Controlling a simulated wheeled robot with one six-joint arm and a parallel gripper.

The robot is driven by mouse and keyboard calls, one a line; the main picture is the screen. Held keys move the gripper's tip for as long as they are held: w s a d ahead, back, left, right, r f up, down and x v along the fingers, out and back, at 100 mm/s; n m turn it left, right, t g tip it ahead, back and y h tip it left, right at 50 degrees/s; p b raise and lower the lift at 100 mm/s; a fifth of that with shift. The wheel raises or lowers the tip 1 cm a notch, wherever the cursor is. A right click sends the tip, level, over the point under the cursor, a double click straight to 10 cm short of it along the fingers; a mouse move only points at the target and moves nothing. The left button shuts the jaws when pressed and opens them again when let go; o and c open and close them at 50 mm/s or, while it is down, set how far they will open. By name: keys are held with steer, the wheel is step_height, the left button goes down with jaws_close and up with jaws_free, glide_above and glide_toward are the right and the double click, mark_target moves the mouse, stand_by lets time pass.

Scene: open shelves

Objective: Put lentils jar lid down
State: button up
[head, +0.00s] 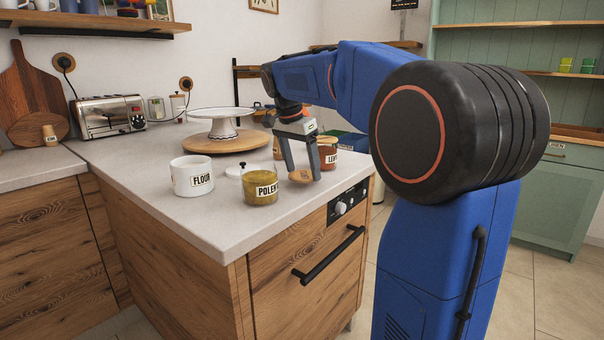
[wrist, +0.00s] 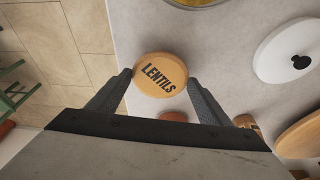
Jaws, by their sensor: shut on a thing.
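My gripper (head: 304,177) points down over the counter near its front right edge. It is shut on the lentils jar lid (head: 300,176), a round wooden disc. In the wrist view the lid (wrist: 161,88) sits between the two fingertips, with LENTILS printed on the face toward the camera. The lid is low over the counter; I cannot tell whether it touches. The lentils jar (head: 328,162), red-brown, stands just behind the right finger, which partly covers it. A reddish-brown patch (wrist: 173,116) beyond the lid in the wrist view may be this jar.
A polenta jar (head: 260,191), a flour jar (head: 191,181) and a white lid (head: 235,173) with a dark knob stand left of my gripper. A white cake stand (head: 221,113) rests on a round board (head: 190,145) behind. The counter's front edge is close; its front left corner is clear.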

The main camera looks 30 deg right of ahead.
steer(key=shift+f, duration=0.9)
steer(key=shift+f, duration=0.15)
steer(key=o, duration=1)
steer(key=shift+o, duration=0.2)
steer(key=v, duration=1.2)
steer(key=shift+d, duration=0.1)
